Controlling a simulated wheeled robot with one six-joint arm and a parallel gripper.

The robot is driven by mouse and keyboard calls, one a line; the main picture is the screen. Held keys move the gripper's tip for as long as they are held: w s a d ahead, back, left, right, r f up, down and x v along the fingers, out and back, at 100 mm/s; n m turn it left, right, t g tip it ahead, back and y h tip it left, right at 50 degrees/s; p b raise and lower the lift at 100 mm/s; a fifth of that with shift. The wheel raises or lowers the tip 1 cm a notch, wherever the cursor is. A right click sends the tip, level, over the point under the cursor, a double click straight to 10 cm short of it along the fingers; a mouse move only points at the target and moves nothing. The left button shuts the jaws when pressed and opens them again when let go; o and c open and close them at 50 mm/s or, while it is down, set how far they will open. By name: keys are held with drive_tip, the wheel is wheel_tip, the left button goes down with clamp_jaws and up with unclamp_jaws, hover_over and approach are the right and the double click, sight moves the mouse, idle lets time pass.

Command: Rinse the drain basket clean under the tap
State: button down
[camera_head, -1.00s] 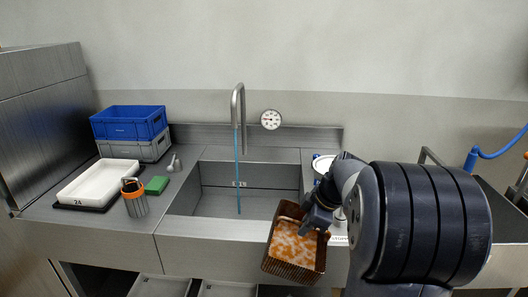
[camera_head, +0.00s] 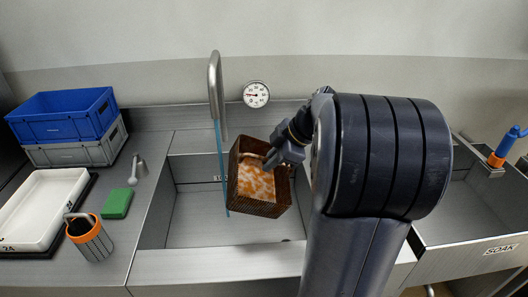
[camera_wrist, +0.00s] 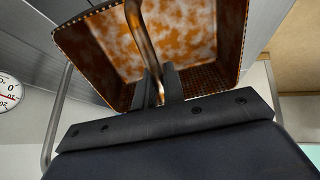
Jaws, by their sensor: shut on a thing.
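The drain basket (camera_head: 257,186) is a brown mesh box with orange and white residue inside. It is tilted over the sink (camera_head: 185,215), just right of the blue water stream (camera_head: 220,165) from the tap (camera_head: 214,85). I cannot tell whether the water touches its left edge. My gripper (camera_head: 277,158) is at the basket's upper right, shut on its handle. In the wrist view the gripper (camera_wrist: 158,88) has both fingers closed around the metal handle (camera_wrist: 145,45), and the basket's stained inside (camera_wrist: 190,40) shows above them.
A dial gauge (camera_head: 256,94) is on the wall behind. On the left are blue (camera_head: 62,115) and grey (camera_head: 80,150) crates, a white tray (camera_head: 40,210), an orange-rimmed canister (camera_head: 90,240) and a green sponge (camera_head: 117,203). A second basin marked SOAK (camera_head: 500,249) is at right.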

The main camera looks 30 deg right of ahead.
sight(231, 162)
drive_tip(key=shift+w+a+f+p, duration=0.25)
drive_tip(key=shift+w+a+p, duration=0.2)
drive_tip(key=shift+w+a, duration=0.55)
drive_tip(key=shift+w+a+f+p, duration=0.2)
drive_tip(key=shift+w+a+p, duration=0.2)
drive_tip(key=shift+w+a, duration=0.6)
drive_tip(key=shift+w+a+f+p, duration=0.25)
drive_tip(key=shift+w+a+p, duration=0.2)
drive_tip(key=shift+w+a, duration=0.55)
drive_tip(key=w, duration=0.1)
drive_tip(key=w+a+f, duration=0.1)
drive_tip(key=shift+w+a+b, duration=0.3)
drive_tip(key=shift+w, duration=0.1)
drive_tip(key=shift+w+a+f, duration=0.15)
drive_tip(key=shift+w+a, duration=0.55)
drive_tip(key=shift+w, duration=0.1)
drive_tip(key=shift+w+d+b, duration=0.1)
drive_tip(key=shift+d+b, duration=0.05)
drive_tip(key=shift+b, duration=0.2)
drive_tip(key=shift+w+d, duration=0.3)
drive_tip(key=shift+d, duration=0.05)
drive_tip(key=shift+s+a+b, duration=0.4)
drive_tip(key=shift+a+b, duration=0.1)
drive_tip(key=shift+b, duration=0.2)
